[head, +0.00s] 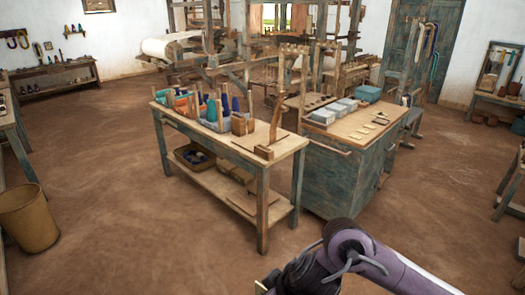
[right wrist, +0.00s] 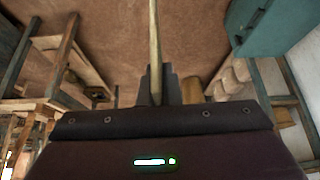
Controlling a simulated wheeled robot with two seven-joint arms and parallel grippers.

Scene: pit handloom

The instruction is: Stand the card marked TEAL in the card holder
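My right gripper (right wrist: 157,88) is shut on a thin pale-yellow piece (right wrist: 154,35), seen edge-on in the right wrist view. It looks like a card; its face and any marking are hidden. In the head view my right arm comes in at the bottom right, and a small yellowish edge (head: 261,288) shows at its end, over the floor. Several small pale cards or tags (head: 368,126) lie on top of the blue-green cabinet (head: 335,182), too small to read. I cannot pick out the card holder for sure. My left gripper is not in view.
A wooden table (head: 228,142) with bins of coloured cones (head: 212,118) and a wooden upright stands left of the cabinet. A tan basket (head: 28,217) is at left. The floor in front is clear.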

